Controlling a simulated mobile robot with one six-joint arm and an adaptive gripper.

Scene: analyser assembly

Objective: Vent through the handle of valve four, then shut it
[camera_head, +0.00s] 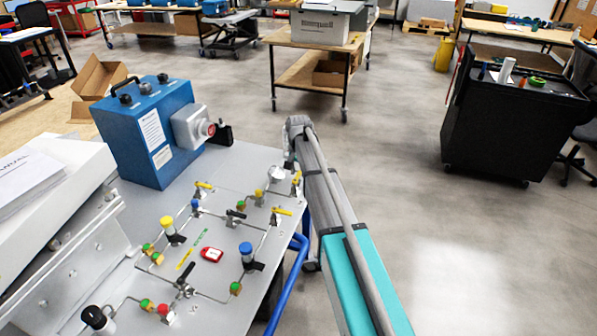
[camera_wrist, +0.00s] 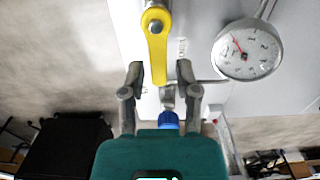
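In the wrist view a yellow lever handle (camera_wrist: 157,45) on a round pivot hangs between the two fingertips of my gripper (camera_wrist: 160,72). The fingers are apart, with a gap on both sides of the handle; I cannot tell whether the tips are level with it in depth. In the head view my arm reaches to the panel's right edge and the fingers are hidden. Several yellow handles show there, one (camera_head: 297,179) beside the gauge (camera_head: 277,172). The gauge also shows in the wrist view (camera_wrist: 247,50), with a red needle. No valve number is legible.
The metal panel (camera_head: 235,165) carries tubing, black-handled valves, a blue knob (camera_head: 246,249), a yellow knob (camera_head: 167,222) and a red tag (camera_head: 212,255). A blue box (camera_head: 145,130) stands at its back. A black cart (camera_head: 512,130) is to the right, with open floor between.

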